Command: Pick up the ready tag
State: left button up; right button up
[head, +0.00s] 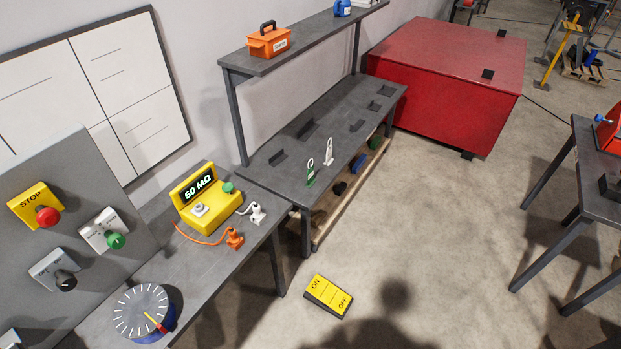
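Two small tags stand on the grey bench in the middle of the head view. One is a green tag (311,174) with a looped top, near the bench's front edge. The other is a white tag (329,153) with a looped top, a little behind and to the right of it. Their lettering is too small to read, so I cannot tell which is the ready tag. Both look upright and apart from each other. Neither of my grippers shows in this view.
The grey bench (270,183) also holds several black blocks. A shelf above carries an orange toolbox (268,41). A yellow meter (209,200) with clips sits on the nearer table. A yellow ON/OFF pedal (328,296) lies on the open floor. A red cabinet (450,65) stands behind.

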aim_at(310, 180)
jog(key=z, duration=0.55)
jog(key=k, duration=1.3)
jog(key=z, duration=0.65)
jog(key=i, duration=1.3)
jog(key=u, duration=0.7)
jog(key=i, duration=0.95)
jog(key=u, duration=0.9)
